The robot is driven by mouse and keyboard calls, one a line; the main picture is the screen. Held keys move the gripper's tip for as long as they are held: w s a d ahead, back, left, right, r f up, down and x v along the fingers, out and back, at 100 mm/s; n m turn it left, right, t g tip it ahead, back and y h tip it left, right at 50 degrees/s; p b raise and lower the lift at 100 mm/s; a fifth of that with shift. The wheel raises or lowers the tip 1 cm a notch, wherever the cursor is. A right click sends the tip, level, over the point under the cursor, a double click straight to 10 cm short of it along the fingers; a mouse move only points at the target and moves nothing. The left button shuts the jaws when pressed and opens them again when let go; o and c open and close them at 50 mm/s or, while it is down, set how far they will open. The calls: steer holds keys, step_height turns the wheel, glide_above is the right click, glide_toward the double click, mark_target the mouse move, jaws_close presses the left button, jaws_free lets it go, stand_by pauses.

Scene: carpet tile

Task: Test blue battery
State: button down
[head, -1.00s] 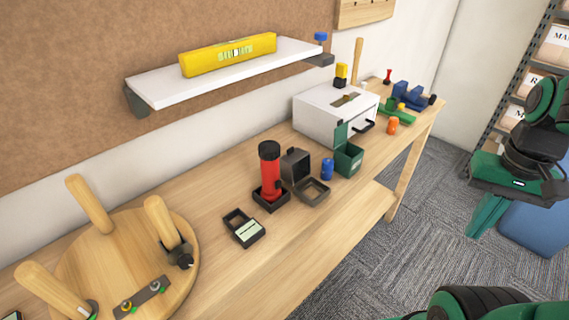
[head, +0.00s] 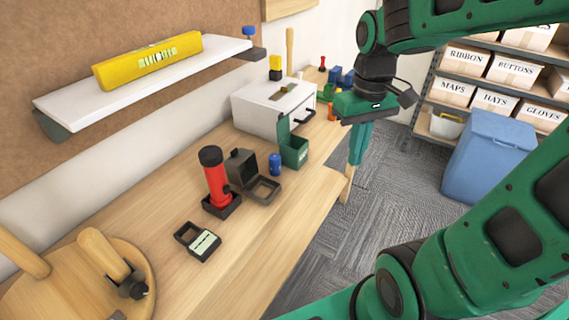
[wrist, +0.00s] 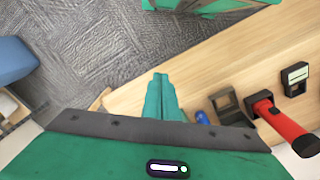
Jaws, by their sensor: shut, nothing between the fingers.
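The blue battery (head: 275,164), a small blue cylinder, stands on the bench between a dark open box (head: 263,190) and a green open bin (head: 296,152). It also shows in the wrist view (wrist: 202,118), just right of my fingers and partly cut off by my gripper's body. A black device with a pale striped panel (head: 204,241) lies near the bench's front edge; it looks like a tester. It also shows in the wrist view (wrist: 296,76). My gripper (head: 356,160) points down, shut and empty, by the bench's front edge, right of the battery and apart from it.
A red flashlight (head: 215,178) stands in a black tray left of the dark box. A white box (head: 262,108) stands behind the green bin. A shelf with a yellow level (head: 150,60) hangs above. A round wooden stool (head: 75,285) lies legs-up at lower left.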

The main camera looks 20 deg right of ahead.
mark_target(275, 156)
steer(key=w+a+n, duration=0.5)
steer(key=w+a, duration=0.4)
steer(key=a, duration=0.2)
steer(key=shift+n, duration=0.3)
steer(key=f, duration=1)
steer(key=shift+s+d, duration=0.1)
steer(key=shift+s, duration=0.1)
steer(key=w, duration=0.1)
steer(key=w+a, duration=0.1)
steer(key=shift+w+a+f, duration=0.1)
steer(key=shift+w+a, duration=0.05)
steer(key=shift+w, duration=0.25)
steer(key=shift+w+a, duration=0.2)
steer(key=shift+w, duration=0.25)
steer(key=shift+w, duration=0.1)
steer(key=shift+w+a, duration=0.4)
steer(key=shift+w, duration=0.3)
steer(key=shift+w+a, duration=0.35)
steer(key=shift+w, duration=0.35)
steer(key=shift+s, duration=0.1)
